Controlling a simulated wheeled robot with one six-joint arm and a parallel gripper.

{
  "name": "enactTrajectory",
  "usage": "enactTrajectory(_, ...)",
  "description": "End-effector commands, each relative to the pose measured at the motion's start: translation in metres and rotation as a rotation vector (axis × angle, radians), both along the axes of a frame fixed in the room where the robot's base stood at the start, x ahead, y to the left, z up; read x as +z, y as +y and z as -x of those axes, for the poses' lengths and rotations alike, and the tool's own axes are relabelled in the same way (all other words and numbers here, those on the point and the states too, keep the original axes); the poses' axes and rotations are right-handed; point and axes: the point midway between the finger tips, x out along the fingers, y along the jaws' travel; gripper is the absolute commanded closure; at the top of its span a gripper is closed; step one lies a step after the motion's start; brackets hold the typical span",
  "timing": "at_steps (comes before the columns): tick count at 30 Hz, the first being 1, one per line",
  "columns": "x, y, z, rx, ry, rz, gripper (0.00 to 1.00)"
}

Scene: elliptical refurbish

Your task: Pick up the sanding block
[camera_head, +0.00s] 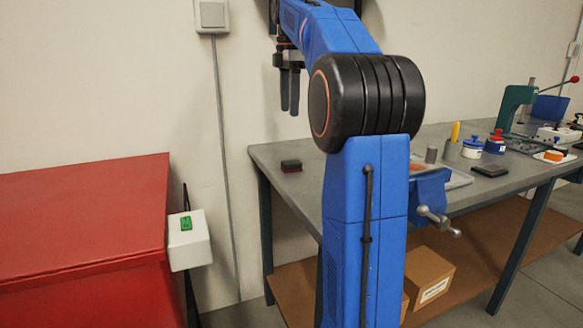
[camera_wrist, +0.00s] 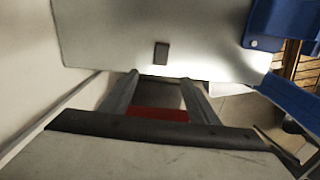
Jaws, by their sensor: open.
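A small block, dark on top with a dull red lower part, looks like the sanding block (camera_head: 291,165). It lies alone on the grey workbench (camera_head: 268,153) near its left end. In the wrist view it shows as a small dark rectangle (camera_wrist: 161,53) on the bench, beyond the fingertips. My gripper (camera_head: 290,108) points down, above the bench and clear of the block. Its two fingers are apart in the wrist view (camera_wrist: 161,77), with no object visibly held. A red patch shows between the fingers; I cannot tell what it is.
A blue vise (camera_head: 430,190) is on the bench's front edge, partly behind my arm. A dark flat box (camera_head: 490,170), small pots (camera_head: 473,148) and a green press (camera_head: 512,105) stand to the right. A red cabinet (camera_head: 85,215) is at left. The bench around the block is clear.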

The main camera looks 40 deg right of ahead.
Motion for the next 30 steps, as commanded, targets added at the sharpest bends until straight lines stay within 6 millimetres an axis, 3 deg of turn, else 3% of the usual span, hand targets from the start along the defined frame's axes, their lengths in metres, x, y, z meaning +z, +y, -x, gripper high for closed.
enactTrajectory(5,-0.016,-0.001,0.000,0.006,0.004,-0.003,0.45)
enactTrajectory(21,-0.107,-0.001,0.000,0.005,0.003,-0.001,0.45)
enactTrajectory(30,-0.127,-0.002,0.001,0.004,0.002,-0.001,0.45)
